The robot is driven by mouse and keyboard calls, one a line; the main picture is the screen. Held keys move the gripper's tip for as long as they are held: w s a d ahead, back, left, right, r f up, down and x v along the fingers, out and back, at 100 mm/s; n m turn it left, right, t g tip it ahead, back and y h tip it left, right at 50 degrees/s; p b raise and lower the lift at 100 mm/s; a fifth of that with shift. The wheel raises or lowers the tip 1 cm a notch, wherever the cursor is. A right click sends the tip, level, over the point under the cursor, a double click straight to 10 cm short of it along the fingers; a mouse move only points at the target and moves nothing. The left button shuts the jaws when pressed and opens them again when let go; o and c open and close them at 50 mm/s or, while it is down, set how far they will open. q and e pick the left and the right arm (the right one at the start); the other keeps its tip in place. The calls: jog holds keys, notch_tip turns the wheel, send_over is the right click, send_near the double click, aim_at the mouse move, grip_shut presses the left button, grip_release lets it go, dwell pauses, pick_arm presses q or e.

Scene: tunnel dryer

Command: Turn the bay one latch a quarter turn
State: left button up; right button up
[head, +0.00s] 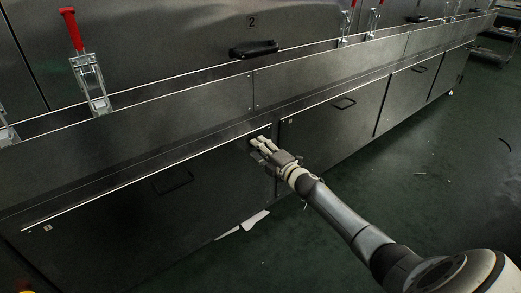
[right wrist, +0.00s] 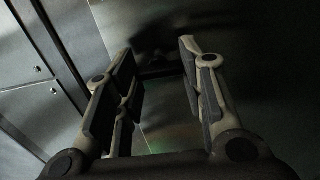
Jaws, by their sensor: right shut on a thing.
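The bay one door (head: 120,205) is the dark lower panel at the left in the head view, with a small label near its left end and a black pull handle (head: 174,182). My right gripper (head: 261,143) is at the door's upper right corner, its fingers against the front. In the right wrist view the fingers of my right gripper (right wrist: 157,62) stand apart around a dark latch (right wrist: 160,71), which is in deep shadow. The gripper hides the latch in the head view, and I cannot tell its angle. My left gripper is not in view.
The neighbouring lower door (head: 335,118) is just right of the gripper. Above run a metal ledge and red-handled clamps (head: 72,32). The floor at right (head: 440,150) is mostly clear.

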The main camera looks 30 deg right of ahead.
jog(key=shift+f, duration=0.1)
jog(key=o, duration=1)
jog(key=s, duration=0.8)
jog(key=s+d, duration=0.1)
jog(key=s, duration=0.3)
